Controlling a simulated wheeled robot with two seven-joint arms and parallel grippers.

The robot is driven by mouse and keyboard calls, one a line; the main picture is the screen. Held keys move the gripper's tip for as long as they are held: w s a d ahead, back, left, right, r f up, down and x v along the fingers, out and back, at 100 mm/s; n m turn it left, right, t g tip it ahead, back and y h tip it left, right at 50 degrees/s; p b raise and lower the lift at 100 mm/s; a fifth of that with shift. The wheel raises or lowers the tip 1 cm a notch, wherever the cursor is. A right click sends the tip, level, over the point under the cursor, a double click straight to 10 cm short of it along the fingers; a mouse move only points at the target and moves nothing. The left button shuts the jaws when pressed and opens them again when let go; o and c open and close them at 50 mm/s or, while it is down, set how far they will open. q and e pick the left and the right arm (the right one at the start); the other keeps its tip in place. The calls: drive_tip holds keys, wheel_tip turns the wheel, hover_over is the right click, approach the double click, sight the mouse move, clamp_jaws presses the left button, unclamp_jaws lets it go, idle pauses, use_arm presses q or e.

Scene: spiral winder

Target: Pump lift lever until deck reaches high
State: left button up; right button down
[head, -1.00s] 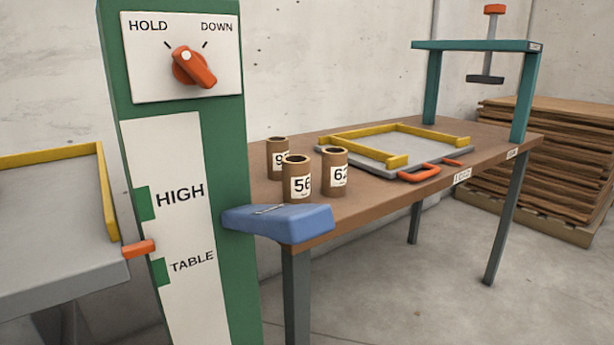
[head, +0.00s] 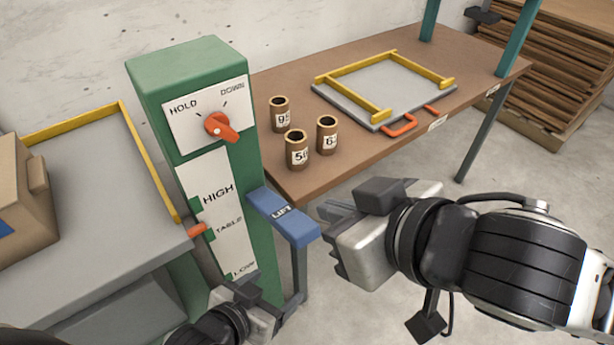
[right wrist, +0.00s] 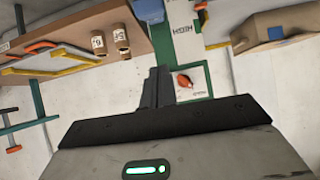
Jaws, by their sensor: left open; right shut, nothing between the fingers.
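The green lift post (head: 185,75) carries a HOLD/DOWN dial (head: 220,127) and a scale marked HIGH, TABLE and a partly hidden lower word. The grey deck (head: 85,190) with yellow rails is left of it. The deck's orange pointer (head: 198,229) sits below the HIGH mark, close to TABLE. The blue LIFT lever (head: 285,217) juts right from the post; it shows partly in the right wrist view (right wrist: 149,10). My right gripper (head: 335,211) is shut and empty, just right of the lever pad. My left gripper (head: 258,290) is open, low by the post; its fingertips are unclear.
A brown table (head: 300,178) behind holds several numbered tubes (head: 297,148) and a grey tray (head: 370,90) with yellow rails and an orange handle. A cardboard box (head: 22,205) lies on the deck at left. Stacked boards (head: 565,75) stand back right. The floor at right is clear.

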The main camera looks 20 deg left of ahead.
use_arm(q)
drive_tip(key=shift+s+a, duration=0.1)
use_arm(e)
drive_tip(key=shift+w+d+r, duration=0.1)
drive_tip(key=shift+d+r, duration=0.1)
hover_over(307, 228)
drive_tip(key=w+a, duration=0.1)
wheel_tip(307, 228, down, 6)
drive_tip(key=shift+a+r+b, duration=0.1)
drive_tip(key=shift+b, duration=0.35)
use_arm(q)
drive_tip(key=shift+f, duration=0.1)
use_arm(e)
drive_tip(key=shift+s+d+f, duration=0.15)
drive_tip(key=shift+d+f, duration=0.05)
drive_tip(key=shift+f, duration=0.45)
drive_tip(key=shift+s+d+f, duration=0.2)
drive_tip(key=shift+f, duration=0.4)
drive_tip(key=shift+s+d+f, duration=0.15)
drive_tip(key=shift+d+f, duration=0.05)
drive_tip(key=shift+f, duration=0.45)
